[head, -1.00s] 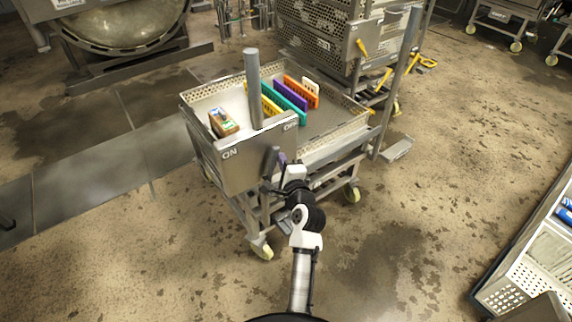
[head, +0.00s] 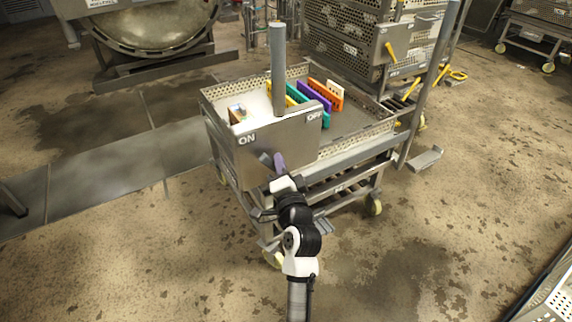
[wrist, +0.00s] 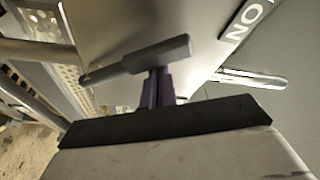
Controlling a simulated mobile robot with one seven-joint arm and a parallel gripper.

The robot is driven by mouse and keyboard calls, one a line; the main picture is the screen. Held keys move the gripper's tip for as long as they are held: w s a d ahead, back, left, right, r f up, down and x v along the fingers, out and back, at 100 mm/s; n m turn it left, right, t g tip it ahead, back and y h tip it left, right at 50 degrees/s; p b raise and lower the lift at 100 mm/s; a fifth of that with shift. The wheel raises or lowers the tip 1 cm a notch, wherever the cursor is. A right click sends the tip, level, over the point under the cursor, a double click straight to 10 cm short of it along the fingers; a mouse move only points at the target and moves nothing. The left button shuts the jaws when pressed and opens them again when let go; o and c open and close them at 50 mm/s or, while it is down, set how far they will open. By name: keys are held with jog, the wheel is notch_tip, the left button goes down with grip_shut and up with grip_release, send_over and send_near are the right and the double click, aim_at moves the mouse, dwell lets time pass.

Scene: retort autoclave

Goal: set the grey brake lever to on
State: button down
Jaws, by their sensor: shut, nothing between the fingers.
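The grey brake lever (head: 265,160) sits on the front of the steel panel (head: 290,145) at the end of the trolley. The panel is marked ON at its left and OFF at its right. The lever's free end tilts up and left, toward ON. In the wrist view the lever (wrist: 140,60) lies across the picture, its thick grip end toward the ON label. My gripper (head: 280,161) has purple fingers, shut and empty, at the lever's right side. In the wrist view the fingers (wrist: 158,88) reach the lever's shaft and seem to touch it; the contact is partly hidden.
The trolley tray (head: 375,125) holds several coloured dividers (head: 315,95) and a small box (head: 237,114). A grey post (head: 278,70) rises behind the panel. Another trolley with a yellow lever (head: 390,50) stands behind.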

jog(key=shift+s+a+f, duration=0.15)
jog(key=shift+s+a, duration=0.05)
jog(key=shift+a, duration=0.15)
dwell(0.5)
